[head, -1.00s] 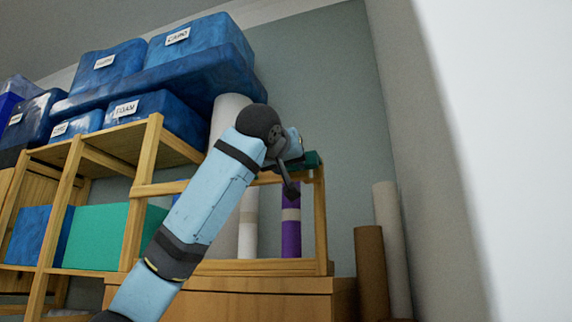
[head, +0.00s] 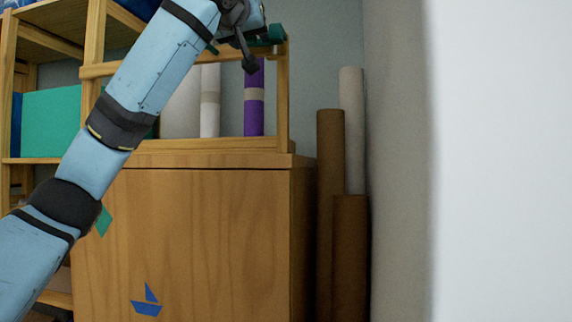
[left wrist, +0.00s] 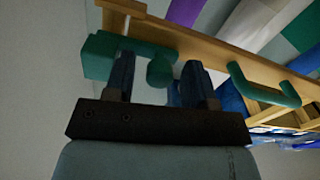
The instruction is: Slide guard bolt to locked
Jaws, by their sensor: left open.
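The guard is a wooden rail (left wrist: 215,45) in the left wrist view, with green bolt hardware on it. A round green knob (left wrist: 160,72) sits between the two fingers of my left gripper (left wrist: 159,62), which is open around it. I cannot tell whether the fingers touch the knob. A green block (left wrist: 100,57) is left of the knob, partly behind the left finger. A green U-shaped handle (left wrist: 262,90) is further right on the rail. In the head view a green piece (head: 275,34) shows at the rail's right end; my left arm hides most of the bolt. My right gripper is out of view.
A wooden cabinet (head: 215,230) with a blue boat mark stands below the guard. A purple roll (head: 254,105) and pale rolls stand behind the rail. Brown rolls (head: 330,200) stand right of the cabinet. A white surface (head: 505,160) fills the right edge.

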